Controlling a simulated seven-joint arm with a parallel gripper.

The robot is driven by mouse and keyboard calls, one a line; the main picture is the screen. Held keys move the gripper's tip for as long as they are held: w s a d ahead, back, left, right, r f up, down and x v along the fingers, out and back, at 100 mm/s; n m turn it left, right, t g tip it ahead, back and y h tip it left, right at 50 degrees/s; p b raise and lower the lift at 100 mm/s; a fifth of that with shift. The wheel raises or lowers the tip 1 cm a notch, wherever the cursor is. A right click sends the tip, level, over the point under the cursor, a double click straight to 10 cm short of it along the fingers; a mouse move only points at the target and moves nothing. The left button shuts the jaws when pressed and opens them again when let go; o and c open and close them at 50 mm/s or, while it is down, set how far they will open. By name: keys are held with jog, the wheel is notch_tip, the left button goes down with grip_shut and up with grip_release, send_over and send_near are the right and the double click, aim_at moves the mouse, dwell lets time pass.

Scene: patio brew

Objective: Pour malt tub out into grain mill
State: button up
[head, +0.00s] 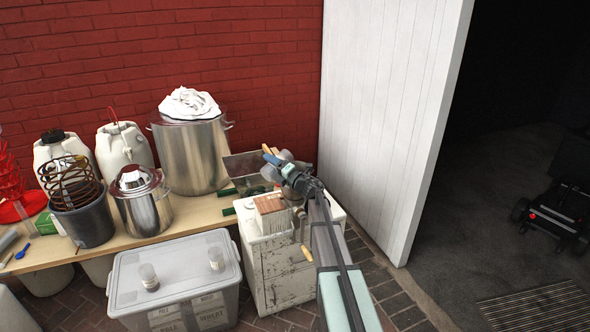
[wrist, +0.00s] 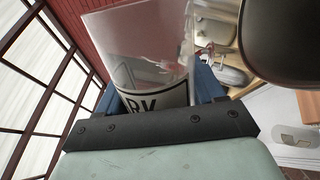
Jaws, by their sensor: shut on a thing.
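My gripper (head: 278,160) is shut on the malt tub, a clear plastic tub (wrist: 150,50) with a white label whose visible letters read "RK". In the wrist view the tub stands between my blue fingers (wrist: 155,98). It looks clear above the label; I cannot make out grain in it. The surroundings lie slanted in the wrist view, so my gripper looks rolled over. The grain mill (head: 242,163), with a grey metal hopper, stands at the right end of the wooden table. My gripper is over or beside its right side and hides part of it.
A large steel pot (head: 188,155) stands left of the mill by the brick wall. A white cabinet (head: 270,262) bearing a brush (head: 272,215) stands in front of the mill. A lidded grey bin (head: 180,275) holds two small jars on top. A white door panel (head: 385,110) is close right.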

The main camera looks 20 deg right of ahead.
jog(key=n, duration=0.4)
jog(key=shift+r+g+y, duration=0.3)
jog(key=shift+y, duration=0.1)
jog(key=shift+w+d+f+n, duration=0.1)
jog(key=shift+d+f+n, duration=0.05)
jog(key=shift+f+n, duration=0.55)
jog(key=shift+r+n+g, duration=0.3)
jog(key=shift+n, duration=0.7)
jog(key=n, duration=0.1)
jog(key=a+f+n, duration=0.1)
jog(key=f+n, duration=0.1)
jog(key=n, duration=0.1)
jog(key=shift+s+a+g+y, duration=0.25)
jog(key=shift+s+g+y, duration=0.05)
jog(key=shift+s, duration=0.1)
notch_tip(320, 180, down, 8)
jog(key=a+n, duration=0.1)
jog(key=n, duration=0.3)
jog(key=shift+s+r+g, duration=0.2)
jog(key=shift+r+g, duration=0.05)
jog(key=shift+g, duration=0.05)
